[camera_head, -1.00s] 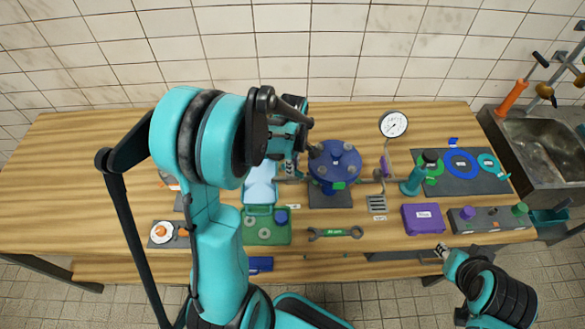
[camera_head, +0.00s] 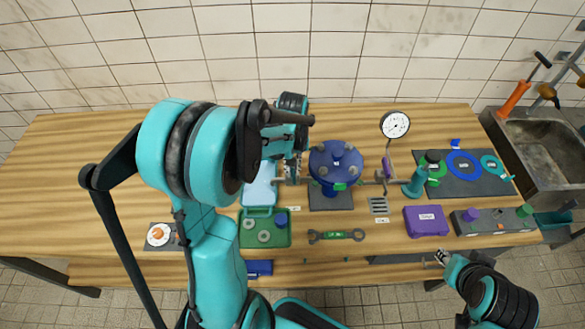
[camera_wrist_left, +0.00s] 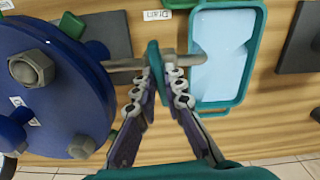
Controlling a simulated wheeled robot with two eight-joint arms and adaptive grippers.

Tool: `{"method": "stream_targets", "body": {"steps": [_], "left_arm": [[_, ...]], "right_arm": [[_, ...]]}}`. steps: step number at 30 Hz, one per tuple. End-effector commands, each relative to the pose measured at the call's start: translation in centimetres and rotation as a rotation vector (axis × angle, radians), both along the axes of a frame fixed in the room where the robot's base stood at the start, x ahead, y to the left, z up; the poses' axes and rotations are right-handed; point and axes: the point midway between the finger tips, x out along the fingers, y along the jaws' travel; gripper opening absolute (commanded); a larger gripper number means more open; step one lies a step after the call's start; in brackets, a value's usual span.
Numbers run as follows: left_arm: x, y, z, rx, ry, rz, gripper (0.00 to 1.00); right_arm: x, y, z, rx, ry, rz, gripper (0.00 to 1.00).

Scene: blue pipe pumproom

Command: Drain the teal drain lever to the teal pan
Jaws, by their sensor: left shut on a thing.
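The teal drain lever (camera_wrist_left: 154,62) stands on a short grey pipe in the left wrist view. My left gripper (camera_wrist_left: 165,75) is shut on it, with one finger on each side. The pipe runs from the round blue vessel (camera_wrist_left: 45,85) and its spout ends over the rim of the teal pan (camera_wrist_left: 263,50). The pan has a light-blue inside; I cannot tell whether that is liquid. In the head view my left gripper (camera_head: 292,172) is between the pan (camera_head: 259,190) and the vessel (camera_head: 335,163); the lever is hidden there. My right gripper (camera_head: 441,257) is low at the right, away from the lever.
A green tray (camera_head: 247,240), a wrench (camera_head: 336,235), a purple box (camera_head: 426,220) and a pressure gauge (camera_head: 395,125) are on the wooden table (camera_head: 100,175). A teal bottle (camera_head: 417,180) stands right of the vessel. A sink (camera_head: 541,145) is at the far right.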

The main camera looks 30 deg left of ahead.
Motion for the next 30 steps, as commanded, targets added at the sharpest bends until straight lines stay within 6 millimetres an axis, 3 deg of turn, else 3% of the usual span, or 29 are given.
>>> {"method": "stream_targets", "body": {"steps": [10, 26, 27, 29, 30], "left_arm": [[0.08, 0.05, 0.04, 0.001, -0.002, -0.144, 0.0], [0.08, 0.04, 0.05, 0.001, -0.002, -0.172, 0.0], [0.08, 0.04, 0.05, 0.001, -0.002, -0.172, 0.13], [0.08, 0.04, 0.05, 0.001, -0.002, -0.171, 0.29], [0.07, 0.04, 0.05, 0.001, -0.002, -0.171, 0.31]], "right_arm": [[0.01, 0.0, -0.27, 0.0, 0.0, 0.0, 0.31], [0.0, 0.0, -0.29, 0.0, 0.0, 0.0, 0.31], [0.0, 0.0, -0.29, 0.0, 0.0, 0.0, 0.31], [0.0, 0.0, -0.29, 0.0, 0.0, 0.0, 0.31], [0.0, 0.0, -0.29, 0.0, 0.0, 0.0, 0.31]]}}
